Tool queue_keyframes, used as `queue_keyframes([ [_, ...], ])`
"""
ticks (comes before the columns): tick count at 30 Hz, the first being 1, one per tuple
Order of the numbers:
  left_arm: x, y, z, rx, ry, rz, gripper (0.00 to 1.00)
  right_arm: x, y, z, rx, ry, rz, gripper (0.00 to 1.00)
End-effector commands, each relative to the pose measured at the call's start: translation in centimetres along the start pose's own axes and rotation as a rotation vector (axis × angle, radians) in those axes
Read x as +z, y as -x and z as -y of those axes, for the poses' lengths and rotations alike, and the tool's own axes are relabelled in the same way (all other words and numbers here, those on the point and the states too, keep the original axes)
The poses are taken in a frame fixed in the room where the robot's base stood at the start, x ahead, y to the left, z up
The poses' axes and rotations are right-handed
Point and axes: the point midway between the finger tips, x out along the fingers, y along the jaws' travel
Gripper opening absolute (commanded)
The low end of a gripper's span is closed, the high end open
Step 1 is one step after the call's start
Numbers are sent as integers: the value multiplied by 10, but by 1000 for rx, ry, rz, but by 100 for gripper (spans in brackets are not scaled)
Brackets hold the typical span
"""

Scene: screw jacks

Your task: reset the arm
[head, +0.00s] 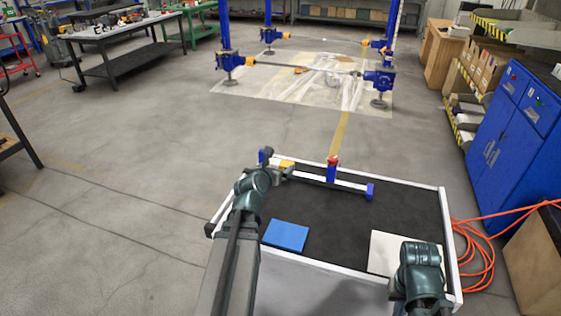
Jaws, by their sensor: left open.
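My left arm comes up from the bottom in the head view. Its gripper (284,174) is open at the far-left part of a black-topped tray (410,205) with a white rim. The gripper is close to a yellow-orange block (287,164) at the left of a white bar; whether they touch I cannot tell. The white bar (350,185) has blue ends and a blue upright with a red top (332,163). My right arm is folded at the bottom right, and its gripper is not visible.
A blue flat square (286,235) and a white panel (390,251) lie on the tray. An orange hose (478,255) and a blue cabinet (513,135) are on the right. Blue screw jacks (229,61) stand on plastic sheeting beyond.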

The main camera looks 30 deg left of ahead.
Motion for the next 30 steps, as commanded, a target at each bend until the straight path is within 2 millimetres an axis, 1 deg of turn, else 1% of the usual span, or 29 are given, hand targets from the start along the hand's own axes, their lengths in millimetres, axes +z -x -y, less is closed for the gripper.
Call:
queue_keyframes([
  [1,1,6,1,-1,0,0,92,0,3,0,0,0,0,0],
  [4,1,9,1,-2,0,0,92,0,5,0,0,0,0,0],
  [22,2,10,1,-3,-1,0,92,0,6,0,0,0,0,0],
  [25,13,14,1,-3,-1,0,92,1,17,-2,0,0,0,0],
  [30,43,27,1,-3,-1,0,92,3,50,-5,0,0,0,0],
])
